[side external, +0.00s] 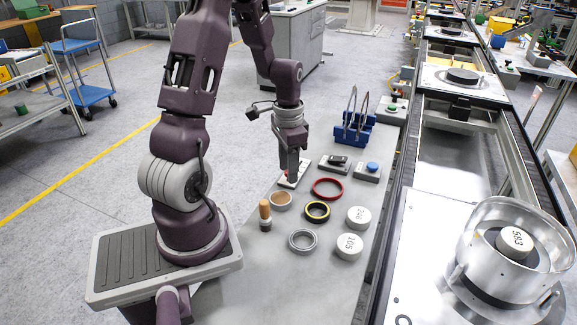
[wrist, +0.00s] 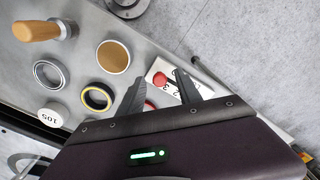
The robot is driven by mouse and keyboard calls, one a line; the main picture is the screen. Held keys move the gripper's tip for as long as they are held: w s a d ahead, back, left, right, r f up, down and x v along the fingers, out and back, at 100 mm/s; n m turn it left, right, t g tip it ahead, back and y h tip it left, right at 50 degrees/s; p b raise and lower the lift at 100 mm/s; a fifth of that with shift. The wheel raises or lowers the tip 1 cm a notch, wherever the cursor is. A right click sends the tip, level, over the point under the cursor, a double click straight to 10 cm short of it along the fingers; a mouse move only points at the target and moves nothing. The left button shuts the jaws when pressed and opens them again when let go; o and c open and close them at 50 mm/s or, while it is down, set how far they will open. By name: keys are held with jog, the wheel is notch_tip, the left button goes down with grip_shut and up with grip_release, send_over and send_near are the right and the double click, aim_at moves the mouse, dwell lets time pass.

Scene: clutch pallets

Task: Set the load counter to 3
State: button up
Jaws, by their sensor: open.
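The load counter appears to be the small white plate (side external: 286,183) with black digits and a red knob. In the wrist view the plate (wrist: 177,93) lies between and beyond my fingers, with its red knob (wrist: 160,79) beside the digits; a 3 and a 2 seem readable. Which digit the knob marks I cannot tell. My gripper (side external: 292,179) points down over the plate in the side view and hides much of it. In the wrist view my gripper (wrist: 160,83) has its two fingers apart, one on each side of the knob, with nothing seen held.
Near the plate are a tan-topped cup (side external: 281,200), a red ring (side external: 327,188), a yellow-black ring (side external: 317,211), a silver ring (side external: 303,241) and a wooden-handled tool (side external: 265,214). Two white numbered discs (side external: 349,247) stand right; a blue rack (side external: 355,129) stands behind. A conveyor runs alongside.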

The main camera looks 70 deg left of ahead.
jog(key=shift+c, duration=0.2)
grip_shut()
jog(key=shift+w+a, duration=0.1)
dwell(1.1)
